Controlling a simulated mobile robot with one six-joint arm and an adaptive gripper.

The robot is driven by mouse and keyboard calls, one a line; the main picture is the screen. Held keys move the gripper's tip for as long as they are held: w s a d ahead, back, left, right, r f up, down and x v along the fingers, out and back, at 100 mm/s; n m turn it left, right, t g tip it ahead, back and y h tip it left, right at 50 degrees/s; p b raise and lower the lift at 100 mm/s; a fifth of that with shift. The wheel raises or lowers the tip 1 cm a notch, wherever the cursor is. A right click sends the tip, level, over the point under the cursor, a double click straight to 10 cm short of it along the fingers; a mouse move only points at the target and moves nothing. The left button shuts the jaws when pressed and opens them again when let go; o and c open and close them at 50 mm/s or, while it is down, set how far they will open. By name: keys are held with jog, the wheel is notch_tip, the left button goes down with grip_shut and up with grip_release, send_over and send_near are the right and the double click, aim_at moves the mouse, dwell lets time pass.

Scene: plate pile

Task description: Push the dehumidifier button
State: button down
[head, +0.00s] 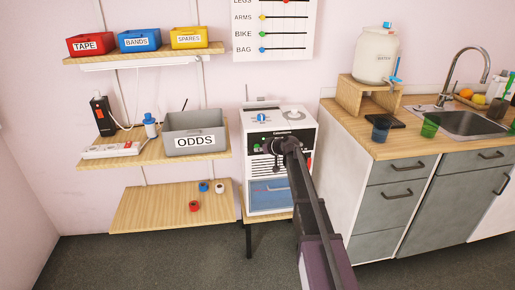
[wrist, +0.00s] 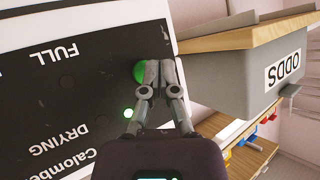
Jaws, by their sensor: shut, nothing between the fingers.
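The dehumidifier (head: 283,117) is a white box with a black front panel, standing on a small table. In the wrist view its black panel (wrist: 60,95) shows upside down with the words FULL and DRYING. A round green button (wrist: 139,72) sits near the panel's edge, partly covered by my fingers. In the head view my gripper (head: 269,147) is in front of the panel, and my arm hides part of the front.
A grey ODDS bin (head: 195,136) stands on the wooden shelf (head: 150,155) left of the dehumidifier, and it is close by in the wrist view (wrist: 265,85). The counter (head: 350,127) with cups and a sink is to the right. Several small rolls lie on the lower shelf.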

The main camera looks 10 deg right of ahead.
jog(key=shift+w, duration=0.55)
dwell(0.8)
jog(key=shift+s, duration=0.6)
jog(key=s, duration=0.6)
dwell(0.8)
